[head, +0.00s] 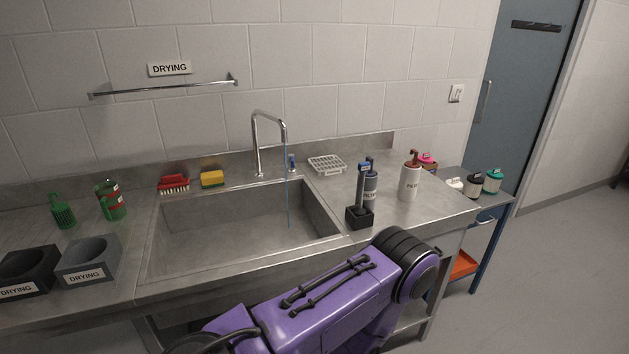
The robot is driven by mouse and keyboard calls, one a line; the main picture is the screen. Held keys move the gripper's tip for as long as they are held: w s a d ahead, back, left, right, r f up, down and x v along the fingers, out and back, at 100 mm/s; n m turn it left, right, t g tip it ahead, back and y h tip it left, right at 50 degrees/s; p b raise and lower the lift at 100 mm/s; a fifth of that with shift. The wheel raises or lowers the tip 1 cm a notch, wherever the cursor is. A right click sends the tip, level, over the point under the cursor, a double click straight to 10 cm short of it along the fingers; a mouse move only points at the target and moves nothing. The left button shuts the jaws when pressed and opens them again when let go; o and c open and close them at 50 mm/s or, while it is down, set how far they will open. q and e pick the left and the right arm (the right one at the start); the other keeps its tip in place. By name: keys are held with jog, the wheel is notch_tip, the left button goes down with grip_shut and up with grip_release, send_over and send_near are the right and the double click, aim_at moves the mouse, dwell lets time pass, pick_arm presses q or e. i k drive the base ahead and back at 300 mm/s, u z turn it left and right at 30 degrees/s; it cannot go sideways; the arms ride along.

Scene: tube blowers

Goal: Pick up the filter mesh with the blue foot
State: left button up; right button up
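Neither gripper shows in the head view.
A white canister (409,182) with a brown-red top stands to the right. A white rack (326,164) lies behind. The sink (240,235) has running water. Two drying holders (88,262) (28,274) and green items (62,212) are at left. A side cart (487,204) holds several lidded jars.

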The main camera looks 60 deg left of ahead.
aim_at(372, 173)
jog(key=u, duration=1.45)
